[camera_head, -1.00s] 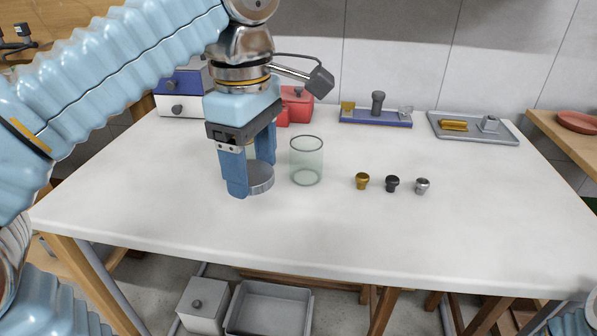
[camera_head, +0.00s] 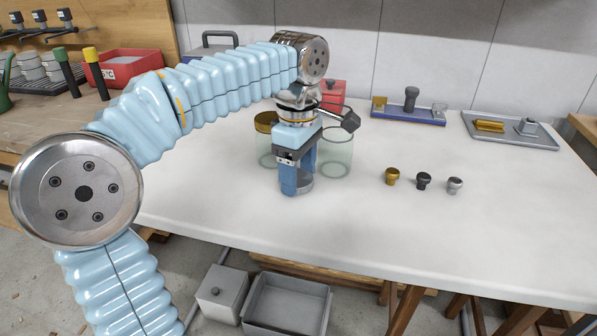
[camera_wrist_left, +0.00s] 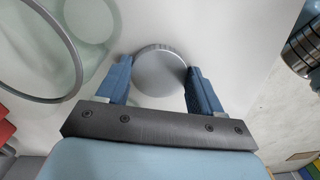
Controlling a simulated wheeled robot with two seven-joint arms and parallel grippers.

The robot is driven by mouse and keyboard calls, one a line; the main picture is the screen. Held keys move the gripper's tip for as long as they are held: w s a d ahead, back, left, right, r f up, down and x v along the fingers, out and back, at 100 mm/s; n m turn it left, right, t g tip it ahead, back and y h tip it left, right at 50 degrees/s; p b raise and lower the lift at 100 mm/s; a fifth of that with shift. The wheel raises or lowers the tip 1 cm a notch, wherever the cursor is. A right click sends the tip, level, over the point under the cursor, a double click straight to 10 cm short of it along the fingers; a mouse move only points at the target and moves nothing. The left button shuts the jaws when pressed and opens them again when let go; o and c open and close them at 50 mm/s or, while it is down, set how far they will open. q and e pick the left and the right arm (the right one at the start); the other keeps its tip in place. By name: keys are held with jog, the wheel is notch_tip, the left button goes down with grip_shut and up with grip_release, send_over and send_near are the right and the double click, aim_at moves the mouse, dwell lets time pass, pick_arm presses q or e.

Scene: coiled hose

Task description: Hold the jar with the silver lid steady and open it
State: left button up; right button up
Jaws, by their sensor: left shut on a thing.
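My left gripper (camera_head: 297,182) points down over the table and is shut on the silver lid (camera_head: 306,185), a flat grey disc. In the left wrist view the lid (camera_wrist_left: 160,72) sits between the two blue fingers. It is at or just above the table top; I cannot tell whether it touches. The clear glass jar (camera_head: 338,158) stands upright just right of the gripper, open at the top, with a grey rim. Its rim (camera_wrist_left: 78,62) shows at the left in the left wrist view. My right gripper is out of view.
A second glass jar with a gold lid (camera_head: 265,120) stands behind and left of my gripper. Gold, black and silver knobs (camera_head: 423,181) lie to the right. A blue tray (camera_head: 408,118) and a grey tray (camera_head: 510,136) are at the back. The table's front (camera_head: 400,240) is clear.

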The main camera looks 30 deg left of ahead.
aim_at(298, 178)
pick_arm(q)
jog(key=shift+f, duration=0.1)
jog(key=o, duration=0.9)
notch_tip(298, 178, up, 12)
jog(key=p, duration=0.3)
